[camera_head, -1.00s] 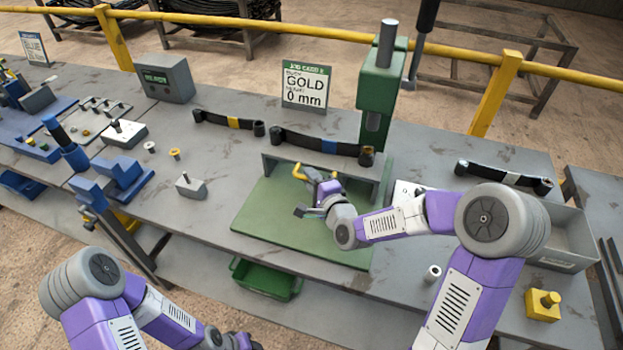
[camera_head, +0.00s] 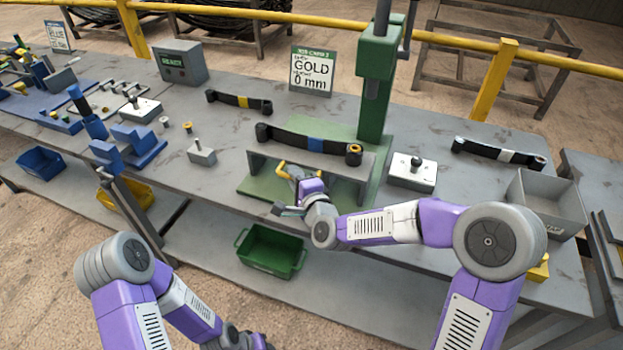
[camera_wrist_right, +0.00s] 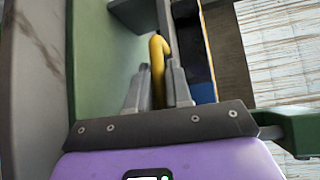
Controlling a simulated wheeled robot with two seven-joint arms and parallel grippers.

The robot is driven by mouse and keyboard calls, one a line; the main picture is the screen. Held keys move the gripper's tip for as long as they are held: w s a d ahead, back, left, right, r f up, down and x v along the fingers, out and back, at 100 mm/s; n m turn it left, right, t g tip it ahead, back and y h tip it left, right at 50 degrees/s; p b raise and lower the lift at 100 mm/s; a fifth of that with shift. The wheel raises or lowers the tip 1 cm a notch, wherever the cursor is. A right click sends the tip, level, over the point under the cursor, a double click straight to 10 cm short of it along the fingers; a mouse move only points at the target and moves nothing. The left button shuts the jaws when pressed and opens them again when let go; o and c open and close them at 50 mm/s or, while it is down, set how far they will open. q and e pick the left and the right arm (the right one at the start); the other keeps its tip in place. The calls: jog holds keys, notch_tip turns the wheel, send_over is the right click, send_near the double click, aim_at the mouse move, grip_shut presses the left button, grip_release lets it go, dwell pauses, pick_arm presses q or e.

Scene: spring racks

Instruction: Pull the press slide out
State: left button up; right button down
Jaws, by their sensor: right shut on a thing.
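The press slide (camera_head: 262,166) is a grey carriage on the green base plate (camera_head: 262,190) of the green press (camera_head: 375,95). A dark leaf spring (camera_head: 285,137) with a blue band lies across its top. The slide stands in front of the press column, with bare green plate behind it. My right gripper (camera_head: 290,178) is shut on the yellow handle (camera_head: 282,170) at the slide's front. In the right wrist view the fingers (camera_wrist_right: 157,90) close around the yellow handle (camera_wrist_right: 158,55). My left arm is low at the left; its gripper (camera_head: 255,341) is cut off by the bottom edge.
A white-topped box (camera_head: 412,174) with a dark knob stands right of the slide. A grey bin (camera_head: 545,205) is farther right. A green bin (camera_head: 270,252) sits below the table's front edge. The sign (camera_head: 312,70) reads GOLD, 0 mm.

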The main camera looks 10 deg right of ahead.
pick_arm(q)
jog(key=shift+s+f+b, duration=0.3)
jog(key=shift+f+b, duration=0.2)
jog(key=shift+f, duration=0.25)
pick_arm(e)
jog(key=shift+s+a+f, duration=0.1)
jog(key=shift+s+a, duration=0.4)
jog(key=shift+s, duration=0.4)
jog(key=shift+s+a, duration=0.45)
jog(key=shift+s, duration=0.4)
jog(key=c, duration=1.2)
grip_release()
jog(key=shift+s, duration=0.15)
pick_arm(q)
jog(key=shift+s, duration=0.1)
pick_arm(e)
jog(key=shift+o, duration=0.2)
pick_arm(q)
jog(key=shift+r+p, duration=0.5)
jog(key=shift+r, duration=0.05)
pick_arm(e)
jog(key=v, duration=0.7)
jog(key=shift+s, duration=0.25)
